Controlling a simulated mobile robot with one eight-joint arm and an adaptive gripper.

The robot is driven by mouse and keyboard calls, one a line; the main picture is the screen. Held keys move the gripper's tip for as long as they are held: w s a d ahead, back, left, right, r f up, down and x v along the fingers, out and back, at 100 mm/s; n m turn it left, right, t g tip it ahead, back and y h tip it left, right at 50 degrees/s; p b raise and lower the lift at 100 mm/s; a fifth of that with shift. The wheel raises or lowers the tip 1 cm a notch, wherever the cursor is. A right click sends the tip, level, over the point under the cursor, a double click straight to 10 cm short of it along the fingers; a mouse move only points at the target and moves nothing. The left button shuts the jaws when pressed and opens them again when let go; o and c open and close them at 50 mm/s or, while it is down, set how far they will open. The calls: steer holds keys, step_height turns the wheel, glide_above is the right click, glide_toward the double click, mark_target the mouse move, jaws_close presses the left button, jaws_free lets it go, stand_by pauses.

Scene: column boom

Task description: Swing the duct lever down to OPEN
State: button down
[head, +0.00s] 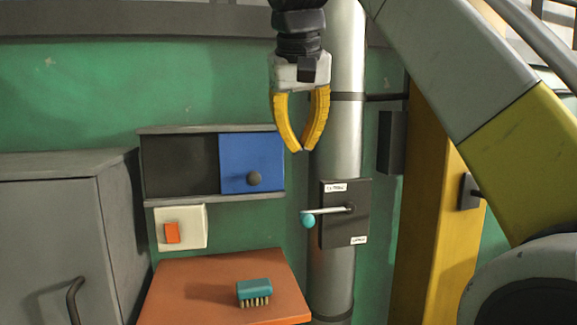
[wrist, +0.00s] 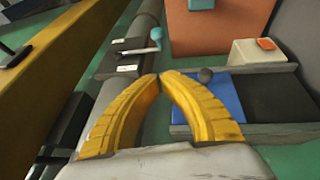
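The duct lever (head: 330,210) is a pale bar with a teal ball knob (head: 308,220). It points left from a dark plate (head: 345,230) on the grey duct, close to level with its knob end slightly lower. White labels sit at the plate's top (head: 335,188) and bottom (head: 359,240); their text is too small to read. The wrist view also shows the knob (wrist: 156,33) and lever (wrist: 138,48). My gripper (head: 300,151) hangs with yellow fingers pointing down, above and slightly left of the knob, apart from it. Its fingertips (wrist: 160,75) meet, with nothing between them.
A shelf box with a blue sliding panel (head: 238,160) and round knob stands left of the duct. Below it are a white box with an orange switch (head: 172,232) and an orange table (head: 190,285) bearing a teal brush (head: 254,290). A yellow post (head: 430,220) stands right.

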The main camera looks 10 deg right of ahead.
steer(key=x, duration=0.8)
steer(key=shift+w+d+b, duration=0.1)
steer(key=shift+b, duration=0.25)
steer(key=f, duration=0.3)
steer(key=shift+s+d+f, duration=0.25)
steer(key=shift+s, duration=0.05)
steer(key=shift+s+f, duration=0.35)
steer(key=shift+f, duration=0.05)
steer(key=shift+w+f, duration=0.15)
steer(key=shift+w, duration=0.05)
steer(key=shift+s, duration=0.15)
steer(key=shift+a+f+h, duration=0.1)
steer(key=shift+f+h, duration=0.2)
steer(key=shift+h, duration=0.1)
steer(key=shift+f, duration=0.2)
